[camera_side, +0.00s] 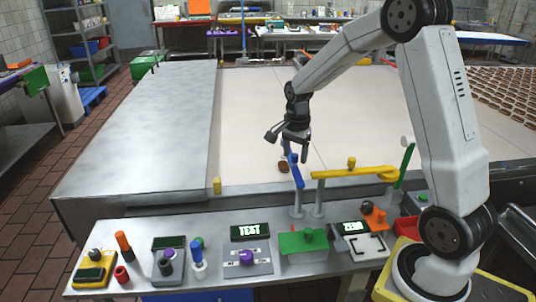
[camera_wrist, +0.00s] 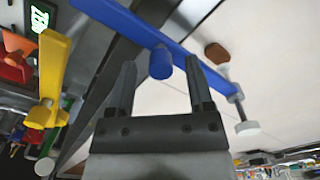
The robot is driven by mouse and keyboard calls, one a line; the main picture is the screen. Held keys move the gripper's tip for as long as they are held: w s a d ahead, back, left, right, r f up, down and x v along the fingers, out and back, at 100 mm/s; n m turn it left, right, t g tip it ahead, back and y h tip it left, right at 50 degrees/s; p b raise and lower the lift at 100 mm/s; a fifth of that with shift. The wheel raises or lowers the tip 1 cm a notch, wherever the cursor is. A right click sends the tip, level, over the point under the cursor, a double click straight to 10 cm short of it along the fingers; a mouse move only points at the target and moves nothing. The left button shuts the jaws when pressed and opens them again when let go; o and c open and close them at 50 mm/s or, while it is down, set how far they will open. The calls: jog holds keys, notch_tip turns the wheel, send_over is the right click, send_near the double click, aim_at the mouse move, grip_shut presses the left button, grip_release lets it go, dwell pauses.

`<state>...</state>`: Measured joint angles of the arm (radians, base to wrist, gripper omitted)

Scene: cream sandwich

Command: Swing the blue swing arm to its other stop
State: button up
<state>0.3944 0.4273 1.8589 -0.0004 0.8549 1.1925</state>
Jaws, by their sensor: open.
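The blue swing arm (camera_side: 296,172) stands on a post at the bench's back edge and reaches out over the pale belt in the side view. In the wrist view the blue arm (camera_wrist: 128,27) crosses diagonally, with a blue peg (camera_wrist: 160,64) on it and a white disc (camera_wrist: 247,128) at its outer end. My gripper (camera_side: 298,148) is above the arm's outer part. In the wrist view my gripper (camera_wrist: 160,72) is open, and the peg appears between its fingertips with gaps on both sides. I cannot tell how deep the peg sits between them.
A yellow swing arm (camera_side: 335,173) with a knob lies along the belt edge to the right. A green arm (camera_side: 404,166) stands beyond it. A brown biscuit (camera_wrist: 216,53) lies on the belt near the blue arm. The front bench holds several controls, including a green box (camera_side: 303,241).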

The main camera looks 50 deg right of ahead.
aim_at(295, 154)
jog(key=shift+r, duration=0.15)
jog(key=shift+r, duration=3.8)
jog(key=shift+s+a+f+n, duration=0.15)
jog(key=shift+a+f+n, duration=0.2)
jog(key=shift+a+n, duration=0.15)
jog(key=s+a+f+n+t, duration=0.1)
jog(key=s+a+f+n, duration=0.2)
jog(key=a+n, duration=0.2)
jog(key=s+a+f+n, duration=0.3)
jog(key=s+a+n, duration=0.1)
jog(key=a+n, duration=0.1)
jog(key=s+a+f+n+t, duration=0.1)
jog(key=s+a+f+n, duration=0.2)
jog(key=s+a+n, duration=0.1)
jog(key=shift+a+n+t, duration=0.3)
jog(key=shift+a+n, duration=0.35)
jog(key=shift+n, duration=0.55)
jog(key=shift+s+a+f+n, duration=0.2)
jog(key=shift+s+f+n, duration=0.05)
jog(key=shift+s+n, duration=0.15)
jog(key=shift+c, duration=0.3)
